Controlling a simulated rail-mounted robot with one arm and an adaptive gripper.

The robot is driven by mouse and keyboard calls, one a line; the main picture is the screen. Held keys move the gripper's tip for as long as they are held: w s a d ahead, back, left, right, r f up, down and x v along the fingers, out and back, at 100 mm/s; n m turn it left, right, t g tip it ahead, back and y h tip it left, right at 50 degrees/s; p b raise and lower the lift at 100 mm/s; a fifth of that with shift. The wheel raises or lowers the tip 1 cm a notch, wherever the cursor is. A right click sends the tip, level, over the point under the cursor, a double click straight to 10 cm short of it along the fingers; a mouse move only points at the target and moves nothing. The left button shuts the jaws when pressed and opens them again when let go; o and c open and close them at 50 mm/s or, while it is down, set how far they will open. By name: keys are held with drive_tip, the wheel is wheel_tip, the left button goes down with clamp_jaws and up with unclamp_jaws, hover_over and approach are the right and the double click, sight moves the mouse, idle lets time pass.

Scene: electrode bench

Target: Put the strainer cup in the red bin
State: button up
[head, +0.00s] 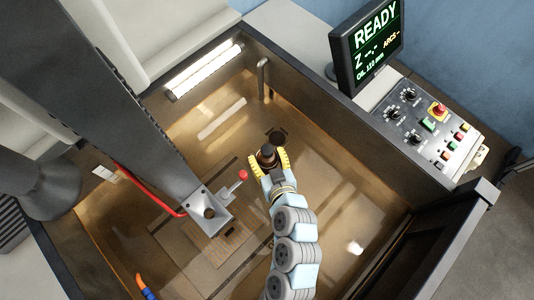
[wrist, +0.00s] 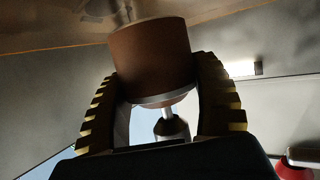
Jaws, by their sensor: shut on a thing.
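My gripper (head: 268,163) has yellow ridged fingers and is shut on a brown cylinder (head: 267,153), seemingly the strainer cup. In the wrist view, the brown cylinder (wrist: 152,60) sits between the two fingers (wrist: 160,105), with a pale rim and a short metal stem on the side towards my palm. In the head view it is over the tank floor, just below a dark round opening (head: 277,135). I cannot tell how high it is held. I see no red bin for certain in either view.
The tank (head: 345,205) has a wet brown floor and raised walls. A grey machine column with a clamp head (head: 209,212) and red-knobbed lever (head: 243,175) stands left of my arm. A bent pipe (head: 262,78) rises at the back. A monitor (head: 368,45) and control panel (head: 425,120) stand right.

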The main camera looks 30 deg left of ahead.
wheel_tip(320, 180, up, 19)
drive_tip(key=p, duration=1.8)
drive_tip(key=shift+w+r, duration=0.2)
drive_tip(key=shift+w, duration=0.05)
